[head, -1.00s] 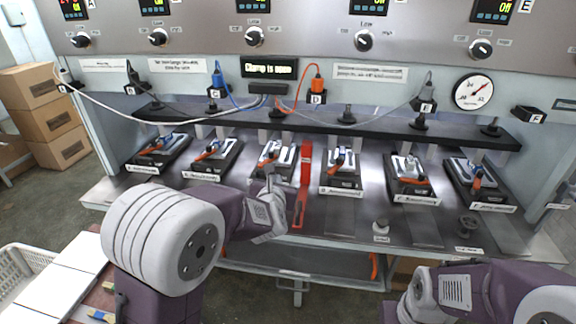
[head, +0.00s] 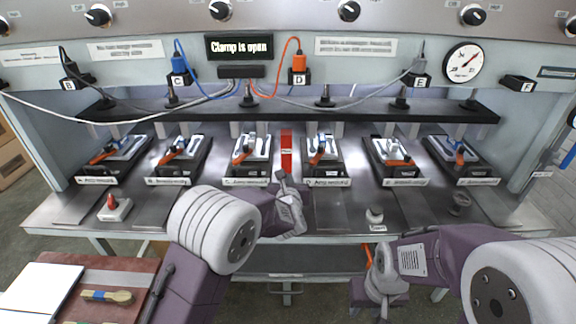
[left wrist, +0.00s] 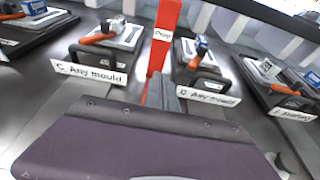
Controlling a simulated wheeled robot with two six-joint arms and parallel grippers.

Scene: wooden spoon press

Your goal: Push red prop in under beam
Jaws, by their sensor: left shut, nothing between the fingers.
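The red prop (head: 286,150) stands between moulds C and D, close to the front edge of the long black beam (head: 360,112). I cannot tell how far under the beam it reaches. In the left wrist view the prop (left wrist: 164,38) shows a "Prop" label, and its lower end is partly hidden. My left gripper (head: 282,181) is shut and empty, right in front of the prop's near end; its grey tip (left wrist: 163,92) overlaps the prop's lower end, and contact is unclear. My right gripper (head: 384,308) hangs low in front of the bench, its fingers unclear.
Mould C (head: 248,152) and mould D (head: 322,152) flank the prop closely. A small grey weight (head: 375,215) stands on the bench front at right. A red-handled item (head: 112,208) is at left. The sign (head: 239,46) reads "Clamp is open".

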